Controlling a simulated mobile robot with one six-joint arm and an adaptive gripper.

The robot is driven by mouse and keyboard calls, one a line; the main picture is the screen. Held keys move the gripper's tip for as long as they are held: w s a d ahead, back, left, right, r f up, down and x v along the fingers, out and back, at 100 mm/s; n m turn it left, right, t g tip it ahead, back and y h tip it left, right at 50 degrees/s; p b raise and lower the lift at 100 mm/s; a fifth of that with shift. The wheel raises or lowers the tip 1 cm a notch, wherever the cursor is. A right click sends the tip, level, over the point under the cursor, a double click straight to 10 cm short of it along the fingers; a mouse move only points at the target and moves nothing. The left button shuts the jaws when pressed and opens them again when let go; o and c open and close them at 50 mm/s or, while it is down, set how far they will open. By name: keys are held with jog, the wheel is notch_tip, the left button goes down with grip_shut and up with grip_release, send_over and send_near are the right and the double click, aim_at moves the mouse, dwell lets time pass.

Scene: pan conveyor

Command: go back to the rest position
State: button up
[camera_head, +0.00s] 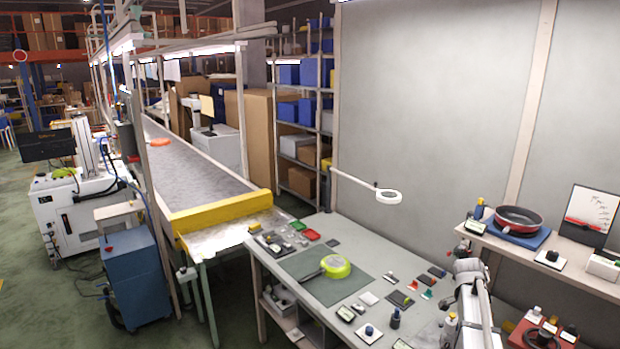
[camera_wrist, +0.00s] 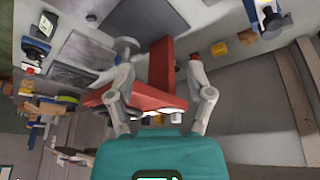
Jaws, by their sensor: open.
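My gripper (camera_wrist: 160,72) shows in the wrist view with its two grey fingers spread apart and nothing held between them. A red angular part (camera_wrist: 160,66) shows beyond and between the fingers; I cannot tell what it is or how far off. In the head view my arm (camera_head: 472,305) stands at the lower right, over the right end of the workbench; its gripper cannot be made out clearly there. A green pan (camera_head: 337,267) lies on a dark green mat (camera_head: 349,288) on the grey workbench (camera_head: 345,239). A red pan (camera_head: 518,219) sits on a blue mat (camera_head: 515,236) on the side shelf.
A conveyor (camera_head: 195,165) with a yellow end bar (camera_head: 222,212) runs back on the left, an orange-red item (camera_head: 160,142) on it. A ring lamp (camera_head: 389,195) reaches over the bench. Small parts crowd the bench's right. A blue cabinet (camera_head: 135,275) stands by the conveyor.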

jog(key=s+a+f+n+y+b, duration=0.1)
jog(key=s+a+f+n+b, duration=0.2)
jog(key=a, duration=0.8)
jog(key=s+a+f+n+y+b, duration=0.1)
jog(key=s+a+f+n+b, duration=0.2)
jog(key=s+a+n, duration=0.4)
jog(key=s+a+f+n+y+b, duration=0.2)
jog(key=s+a+n, duration=0.4)
jog(key=a, duration=0.9)
notch_tip(320, 180, down, 2)
jog(key=shift+f+n+t+b, duration=0.25)
jog(key=shift+n+b, duration=0.3)
jog(key=shift+n, duration=0.55)
jog(key=shift+s, duration=0.1)
